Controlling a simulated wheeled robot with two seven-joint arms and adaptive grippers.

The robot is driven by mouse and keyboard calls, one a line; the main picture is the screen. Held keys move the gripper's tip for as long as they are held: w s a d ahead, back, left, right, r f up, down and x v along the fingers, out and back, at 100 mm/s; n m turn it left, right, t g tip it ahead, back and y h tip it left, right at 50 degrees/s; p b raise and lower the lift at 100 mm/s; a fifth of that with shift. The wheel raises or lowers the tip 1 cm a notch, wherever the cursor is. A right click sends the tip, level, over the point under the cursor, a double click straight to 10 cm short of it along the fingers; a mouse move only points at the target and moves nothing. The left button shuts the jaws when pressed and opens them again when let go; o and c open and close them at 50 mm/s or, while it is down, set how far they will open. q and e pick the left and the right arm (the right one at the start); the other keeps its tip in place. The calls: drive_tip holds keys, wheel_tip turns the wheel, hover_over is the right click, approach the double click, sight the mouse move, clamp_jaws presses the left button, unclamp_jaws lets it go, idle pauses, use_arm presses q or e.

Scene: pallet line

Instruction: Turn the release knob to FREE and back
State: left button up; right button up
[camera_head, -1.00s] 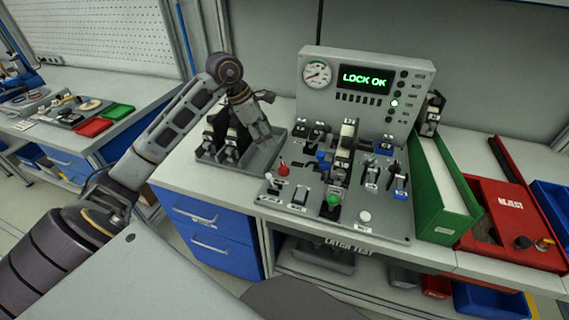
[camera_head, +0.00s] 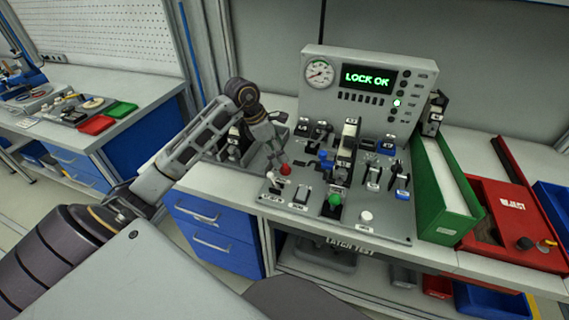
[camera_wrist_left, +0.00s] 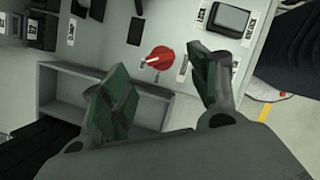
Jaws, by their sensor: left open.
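The red release knob (camera_head: 285,169) sits at the left front of the grey test panel (camera_head: 385,228). In the left wrist view the red knob (camera_wrist_left: 160,58) shows between and beyond my fingers, its pointer end toward the left of the picture. My left gripper (camera_head: 278,162) is at the knob in the head view. The left wrist view shows the gripper (camera_wrist_left: 160,85) open, its green-padded fingers apart and nothing between them. Whether the fingers touch the knob I cannot tell. The display (camera_head: 368,78) reads LOCK OK. My right gripper is not in view.
Switches, a green button (camera_head: 335,199) and a white button (camera_head: 366,216) stand right of the knob. A grey tray (camera_head: 222,150) lies behind my left arm.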

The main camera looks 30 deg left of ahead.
sight(285, 164)
use_arm(q)
drive_tip(key=x, duration=0.4)
drive_tip(key=shift+x, duration=0.75)
drive_tip(key=shift+w+d+f, duration=0.15)
drive_tip(key=shift+f, duration=0.45)
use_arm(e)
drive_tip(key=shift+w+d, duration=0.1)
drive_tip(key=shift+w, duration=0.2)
use_arm(q)
drive_tip(key=shift+c, duration=0.4)
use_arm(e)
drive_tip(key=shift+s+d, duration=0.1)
use_arm(q)
drive_tip(key=c, duration=0.9)
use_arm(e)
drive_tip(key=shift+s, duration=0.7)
